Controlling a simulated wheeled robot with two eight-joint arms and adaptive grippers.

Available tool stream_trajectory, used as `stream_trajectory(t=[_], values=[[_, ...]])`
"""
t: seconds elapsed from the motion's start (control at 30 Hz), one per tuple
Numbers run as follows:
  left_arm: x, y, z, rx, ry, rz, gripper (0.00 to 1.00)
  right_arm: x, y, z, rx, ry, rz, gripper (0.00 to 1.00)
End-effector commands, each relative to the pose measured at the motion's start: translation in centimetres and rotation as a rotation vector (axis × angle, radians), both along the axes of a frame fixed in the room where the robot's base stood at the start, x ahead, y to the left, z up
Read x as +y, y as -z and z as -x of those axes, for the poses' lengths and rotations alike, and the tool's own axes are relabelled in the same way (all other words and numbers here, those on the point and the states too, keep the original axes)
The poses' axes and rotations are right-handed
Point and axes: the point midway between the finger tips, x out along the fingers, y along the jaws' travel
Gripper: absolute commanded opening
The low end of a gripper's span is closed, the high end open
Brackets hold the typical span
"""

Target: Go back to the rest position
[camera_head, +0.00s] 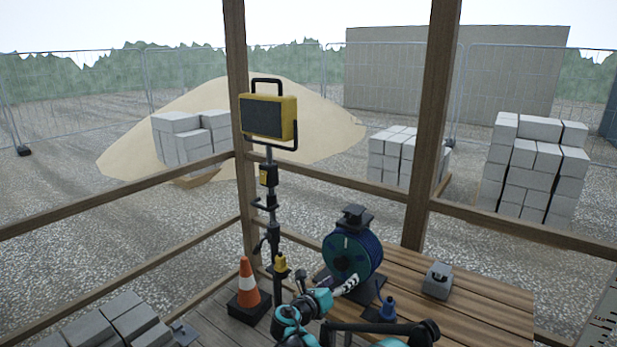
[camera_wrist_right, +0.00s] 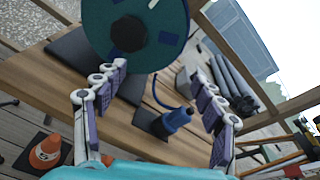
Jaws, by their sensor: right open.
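My right gripper (camera_head: 346,286) is open and empty, low in the head view, in front of the reel at the table's left end. In the right wrist view, its two fingers (camera_wrist_right: 163,82) stand wide apart with nothing between the pads. The blue-green reel (camera_head: 347,256) stands on a dark base on the wooden table (camera_head: 485,302); it also shows beyond the fingers in the right wrist view (camera_wrist_right: 172,22). A small blue bottle-like piece (camera_head: 388,308) stands on a dark pad right of the gripper. My left gripper is not in view.
A traffic cone (camera_head: 247,282) and a yellow work lamp (camera_head: 268,116) on a stand are left of the table. A grey block-like item (camera_head: 437,281) sits on the table. Wooden posts and rails (camera_head: 430,130) bound the hut. Grey blocks (camera_head: 110,322) lie at lower left.

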Motion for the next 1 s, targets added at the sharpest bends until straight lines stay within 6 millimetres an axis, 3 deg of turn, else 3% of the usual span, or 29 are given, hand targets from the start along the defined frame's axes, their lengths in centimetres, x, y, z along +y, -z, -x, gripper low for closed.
stream_trajectory(t=[0.03, 0.2, 0.37, 0.5, 0.8, 1.0], values=[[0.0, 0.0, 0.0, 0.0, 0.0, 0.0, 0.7, -1.9, -1.2, 1.3, -0.034, 0.038, -0.129, 0.7], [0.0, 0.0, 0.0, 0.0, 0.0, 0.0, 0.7, -6.3, -3.5, 6.4, -0.183, 0.204, -0.613, 0.7], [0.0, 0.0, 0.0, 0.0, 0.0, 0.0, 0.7, -9.2, -4.6, 12.6, -0.342, 0.419, -1.046, 0.7], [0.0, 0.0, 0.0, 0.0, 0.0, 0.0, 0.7, -10.7, -4.7, 18.7, -0.497, 0.651, -1.407, 0.7], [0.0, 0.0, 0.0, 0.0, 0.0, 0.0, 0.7, -10.5, -2.6, 31.6, -0.87, 1.281, -2.072, 0.7], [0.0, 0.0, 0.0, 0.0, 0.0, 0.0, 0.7, -8.9, -0.8, 36.9, -1.074, 1.675, -2.326, 0.7]])
